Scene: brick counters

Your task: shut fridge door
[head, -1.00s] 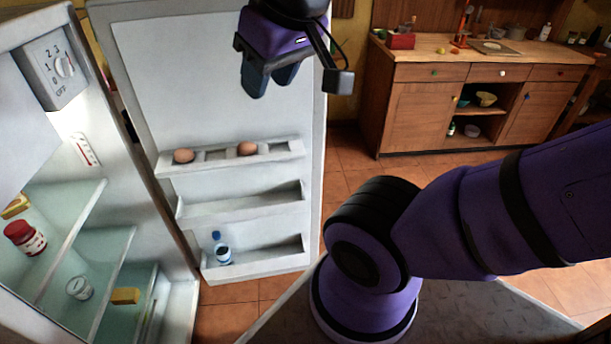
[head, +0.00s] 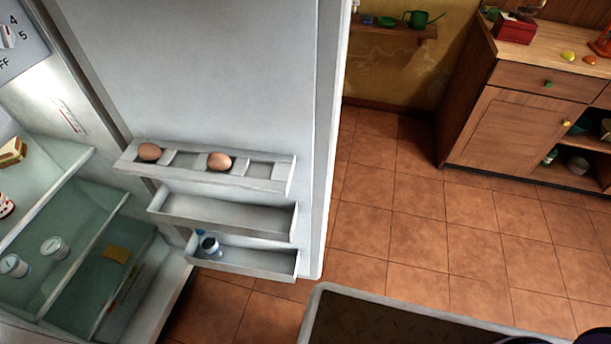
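The fridge door (head: 220,80) stands open, its inner side facing me. It carries an egg rack (head: 265,171) with two brown eggs, an empty middle shelf (head: 225,214) and a lower shelf (head: 255,262) with a small bottle (head: 209,246). The fridge's open inside (head: 75,215) is at the left, with glass shelves holding jars and food. The door's free edge (head: 326,150) faces right, with open floor beyond it. My gripper is out of view, so its state is hidden.
Tiled floor (head: 400,235) is clear to the right of the door. A wooden counter (head: 515,115) stands at the right with a red box (head: 515,28) on top. A wall shelf (head: 400,29) with green items is behind. My base top shows at the bottom.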

